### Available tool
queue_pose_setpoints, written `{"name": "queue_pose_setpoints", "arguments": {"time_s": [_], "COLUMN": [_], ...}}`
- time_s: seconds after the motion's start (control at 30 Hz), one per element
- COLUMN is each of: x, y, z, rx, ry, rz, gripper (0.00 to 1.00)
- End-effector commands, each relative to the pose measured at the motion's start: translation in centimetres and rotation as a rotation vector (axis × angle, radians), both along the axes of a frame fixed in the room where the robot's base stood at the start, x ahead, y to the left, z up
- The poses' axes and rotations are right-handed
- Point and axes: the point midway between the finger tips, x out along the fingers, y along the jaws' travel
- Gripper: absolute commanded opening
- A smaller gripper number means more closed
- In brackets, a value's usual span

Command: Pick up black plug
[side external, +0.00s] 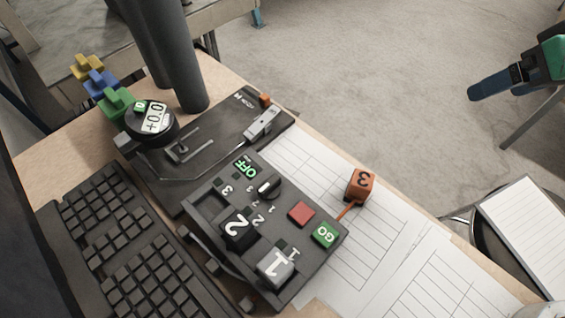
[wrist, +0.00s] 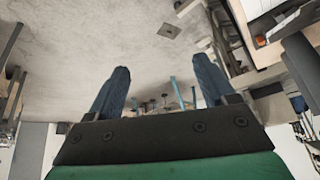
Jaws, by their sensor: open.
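The black plug, a dark cube marked with a white 2 (side external: 239,229), sits in the black control box (side external: 222,212) on the desk. A grey plug marked 1 (side external: 276,267) sits beside it, nearer the camera. An orange plug marked 3 (side external: 359,184) stands on the paper to the right. My gripper (side external: 473,93) is at the upper right in the side external view, well away from the box. In the wrist view my gripper's two blue fingers (wrist: 162,76) are spread apart with nothing between them. The black plug is not visible there.
A keyboard (side external: 127,241) lies left of the box. A black scale-like device (side external: 151,122) and yellow, blue and green blocks (side external: 97,84) stand behind. Paper sheets (side external: 385,262) cover the desk's right side. A stool (side external: 484,222) with a notepad stands beside the desk.

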Motion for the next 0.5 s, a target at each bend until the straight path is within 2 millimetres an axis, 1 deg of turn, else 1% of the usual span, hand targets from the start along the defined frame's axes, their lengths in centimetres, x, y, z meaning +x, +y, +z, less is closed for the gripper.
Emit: {"name": "queue_pose_setpoints", "arguments": {"time_s": [0.03,0.07,0.1,0.13,0.23,0.27,0.3,0.37,0.4,0.5], "x": [0.5,0.7,0.7,0.7,-0.1,-0.6,-1.3,-2.8,-3.9,-6.8], "y": [2.9,4.5,6.6,8.2,13.8,15.5,17.7,20.9,22.9,26.8], "z": [0.4,0.5,0.6,0.5,0.1,-0.1,-0.5,-1.3,-1.8,-3.3], "rx": [-0.002,-0.006,-0.012,-0.019,-0.050,-0.062,-0.081,-0.112,-0.132,-0.185], "ry": [0.040,0.064,0.097,0.121,0.196,0.219,0.247,0.286,0.309,0.354], "rz": [0.065,0.097,0.138,0.168,0.269,0.300,0.339,0.394,0.429,0.501], "gripper": [0.76,0.76,0.76,0.76,0.76,0.76,0.76,0.76,0.76,0.76]}}
